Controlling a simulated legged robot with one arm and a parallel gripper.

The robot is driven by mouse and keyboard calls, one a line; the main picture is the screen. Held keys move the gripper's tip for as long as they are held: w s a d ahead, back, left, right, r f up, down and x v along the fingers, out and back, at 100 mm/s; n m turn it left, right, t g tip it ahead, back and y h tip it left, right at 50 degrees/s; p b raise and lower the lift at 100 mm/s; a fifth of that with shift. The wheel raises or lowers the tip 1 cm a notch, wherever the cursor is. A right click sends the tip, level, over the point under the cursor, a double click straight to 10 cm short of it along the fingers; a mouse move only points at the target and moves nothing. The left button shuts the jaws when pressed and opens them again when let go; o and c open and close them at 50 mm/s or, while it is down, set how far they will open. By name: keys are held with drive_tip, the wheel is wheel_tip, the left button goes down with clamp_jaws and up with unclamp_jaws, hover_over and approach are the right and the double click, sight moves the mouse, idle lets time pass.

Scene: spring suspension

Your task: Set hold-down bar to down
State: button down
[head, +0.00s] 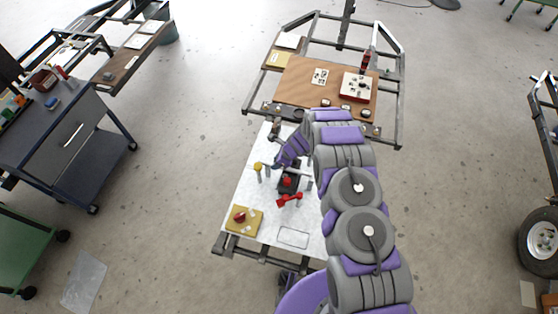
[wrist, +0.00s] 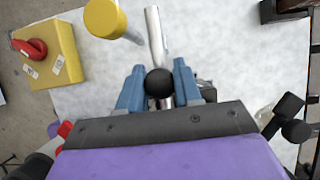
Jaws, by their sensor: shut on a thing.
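The hold-down bar (wrist: 155,35) is a silver rod with a round black knob (wrist: 159,83) in the wrist view. My gripper (wrist: 158,85) has its two blue fingers shut around the knob, one on each side. The rod runs from the knob toward the top of the wrist view. In the head view my gripper (head: 277,165) is over the white worktop, and most of the bar there is too small or hidden to make out. I cannot tell the bar's tilt.
A yellow-capped post (wrist: 105,18) stands close left of the bar. A yellow box (wrist: 48,55) with a red knob sits farther left. A red handle (head: 289,200) is near my gripper on the white worktop (head: 250,190). A brown-topped bench (head: 300,85) stands behind.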

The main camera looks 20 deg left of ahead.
sight(292, 169)
drive_tip(key=shift+a, duration=0.1)
idle(0.4)
drive_tip(key=c, duration=1.2)
unclamp_jaws()
drive_tip(key=shift+f, duration=0.1)
drive_tip(key=o, duration=0.3)
drive_tip(key=shift+w+a+f, duration=0.15)
drive_tip(key=shift+a+f, duration=0.05)
drive_tip(key=shift+a, duration=0.1)
drive_tip(key=shift+o, duration=0.3)
drive_tip(key=shift+a, duration=0.15)
drive_tip(key=shift+d+r, duration=0.5)
drive_tip(key=shift+d, duration=0.1)
drive_tip(key=a+v, duration=0.1)
drive_tip(key=v, duration=1.4)
drive_tip(key=shift+d+r, duration=0.25)
drive_tip(key=shift+r, duration=0.3)
drive_tip(key=shift+a, duration=0.1)
